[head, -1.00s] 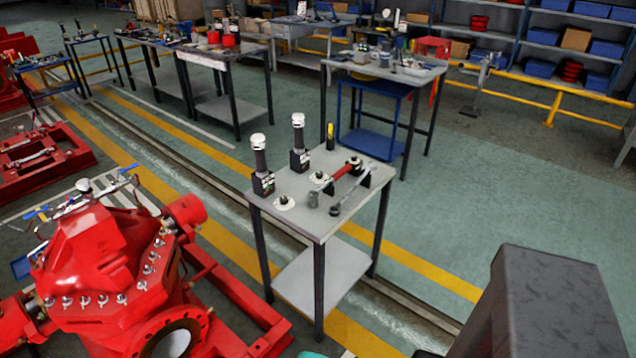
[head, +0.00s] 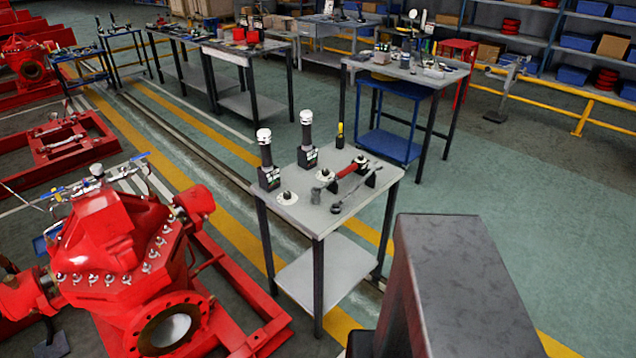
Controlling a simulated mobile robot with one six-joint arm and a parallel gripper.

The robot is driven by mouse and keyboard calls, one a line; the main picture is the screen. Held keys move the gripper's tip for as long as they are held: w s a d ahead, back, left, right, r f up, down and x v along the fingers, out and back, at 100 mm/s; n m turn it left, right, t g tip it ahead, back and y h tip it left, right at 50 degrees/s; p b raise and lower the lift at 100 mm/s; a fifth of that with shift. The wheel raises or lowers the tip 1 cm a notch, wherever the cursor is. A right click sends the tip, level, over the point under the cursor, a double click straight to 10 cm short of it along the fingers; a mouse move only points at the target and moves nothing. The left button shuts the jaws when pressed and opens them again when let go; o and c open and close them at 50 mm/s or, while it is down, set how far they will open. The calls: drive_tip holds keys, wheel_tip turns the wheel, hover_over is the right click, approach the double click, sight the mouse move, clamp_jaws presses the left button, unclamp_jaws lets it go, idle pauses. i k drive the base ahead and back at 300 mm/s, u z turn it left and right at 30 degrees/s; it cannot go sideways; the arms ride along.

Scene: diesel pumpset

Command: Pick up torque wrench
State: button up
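A small grey-topped table (head: 312,215) stands near the middle of the head view. On its right half lies a long tool with a red handle (head: 348,169), which looks like the torque wrench. A grey spanner-like tool (head: 354,191) lies close in front of it on small dark supports. At this size I cannot be sure which of the two is the torque wrench. My gripper is not in view, and nothing is touching either tool.
Two black tools with white tops (head: 265,158) stand upright on the table, with a yellow-black tool (head: 340,135) behind. A red pump (head: 110,250) stands at the left. A blue cart (head: 385,140) and another bench (head: 405,70) are behind. Floor is open at the right.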

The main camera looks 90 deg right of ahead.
sight(356, 164)
drive_tip(key=u, duration=0.75)
drive_tip(key=k, duration=1.9)
drive_tip(key=z, duration=1.05)
